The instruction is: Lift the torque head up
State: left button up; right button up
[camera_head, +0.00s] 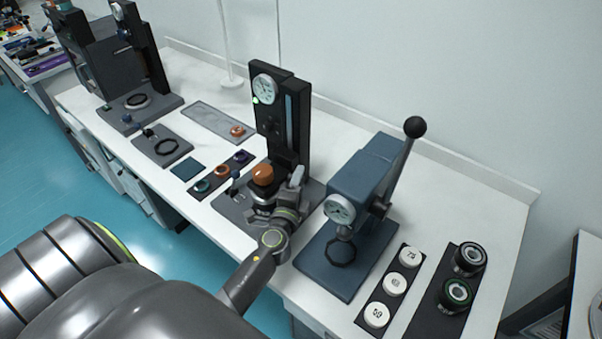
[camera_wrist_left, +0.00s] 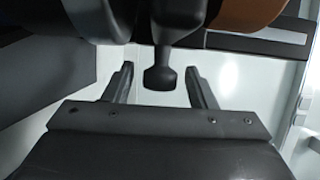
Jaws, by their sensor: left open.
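The torque tester is a tall black column (camera_head: 282,118) with a round white dial near its top. The torque head appears to be the dark carriage on this column; its lower part is partly hidden by my gripper. An orange cap (camera_head: 262,175) sits below, over the tester's grey base; it also shows at the top right of the left wrist view (camera_wrist_left: 240,14). My left gripper (camera_head: 294,186) is at the column's right side, close to the orange cap. In the left wrist view its open fingers (camera_wrist_left: 163,88) stand either side of a dark knob (camera_wrist_left: 160,78), with gaps visible.
A blue press (camera_head: 362,190) with a long black-knobbed lever stands just right of my arm. White numbered discs (camera_head: 397,284) and dark round caps (camera_head: 456,292) lie on trays at the right. Small coloured rings (camera_head: 221,171) lie left of the tester. The wall is behind.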

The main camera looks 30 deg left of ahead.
pick_arm(q)
jog(key=shift+x, duration=1.25)
jog(key=shift+c, duration=0.3)
